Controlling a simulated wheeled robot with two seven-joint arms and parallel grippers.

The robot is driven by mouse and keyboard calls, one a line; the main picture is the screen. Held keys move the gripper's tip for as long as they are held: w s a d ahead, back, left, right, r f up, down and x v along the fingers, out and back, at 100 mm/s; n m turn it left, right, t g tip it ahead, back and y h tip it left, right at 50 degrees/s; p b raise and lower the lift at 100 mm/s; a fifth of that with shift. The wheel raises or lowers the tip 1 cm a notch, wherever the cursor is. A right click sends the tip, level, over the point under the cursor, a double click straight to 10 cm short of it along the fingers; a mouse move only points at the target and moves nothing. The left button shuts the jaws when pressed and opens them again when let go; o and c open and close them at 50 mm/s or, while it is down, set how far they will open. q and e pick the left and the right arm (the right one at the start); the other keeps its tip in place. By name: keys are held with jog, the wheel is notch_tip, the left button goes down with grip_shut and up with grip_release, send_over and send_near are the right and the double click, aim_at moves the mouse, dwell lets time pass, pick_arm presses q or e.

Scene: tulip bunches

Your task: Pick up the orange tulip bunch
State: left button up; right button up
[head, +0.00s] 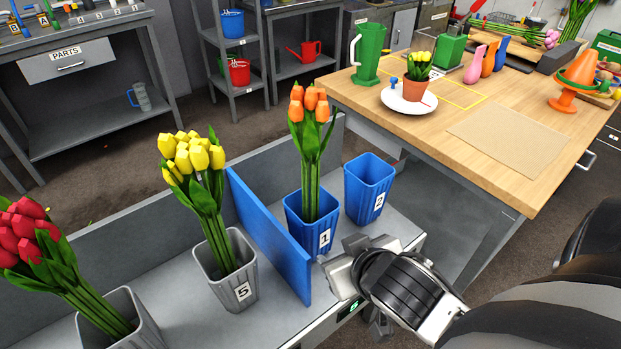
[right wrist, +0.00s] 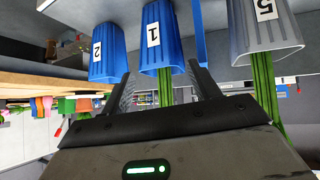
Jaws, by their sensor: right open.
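The orange tulip bunch (head: 310,150) stands upright in the blue bucket marked 1 (head: 312,222), orange heads up and green stems below. My right gripper (head: 340,268) is in front of that bucket in the head view, low and close to its right side. In the right wrist view, which is upside down, my right gripper (right wrist: 164,85) is open. The green stems (right wrist: 165,90) of the orange bunch show between its two fingers, above the bucket rim in real terms; contact cannot be told. The orange heads are hidden there. My left gripper is not in view.
An empty blue bucket marked 2 (head: 369,188) stands to the right. A blue divider (head: 268,235) separates bucket 1 from the yellow tulips (head: 193,158) in a grey bucket marked 5 (head: 235,272). Red tulips (head: 30,235) stand far left. A wooden table (head: 490,185) is behind right.

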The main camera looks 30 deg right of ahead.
aim_at(315, 187)
jog(key=w+d+r+m+t, duration=0.1)
jog(key=w+r+t, duration=0.3)
jog(key=r, duration=0.2)
jog(key=shift+h, duration=0.3)
jog(key=x, duration=0.9)
jog(key=shift+w+d+r, duration=0.1)
jog(key=shift+w+d, duration=0.05)
jog(key=shift+d, duration=0.05)
jog(key=shift+r+p+x, duration=0.1)
jog(key=shift+p+x, duration=0.15)
jog(key=shift+x, duration=1.25)
jog(key=shift+r+p+x, duration=0.15)
jog(key=shift+p+x, duration=0.1)
jog(key=shift+x, duration=1.3)
jog(key=shift+w+r, duration=0.1)
jog(key=c, duration=1.3)
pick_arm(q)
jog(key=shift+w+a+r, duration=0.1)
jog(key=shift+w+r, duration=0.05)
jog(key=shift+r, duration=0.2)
pick_arm(e)
jog(key=shift+o, duration=0.2)
jog(key=shift+r, duration=0.1)
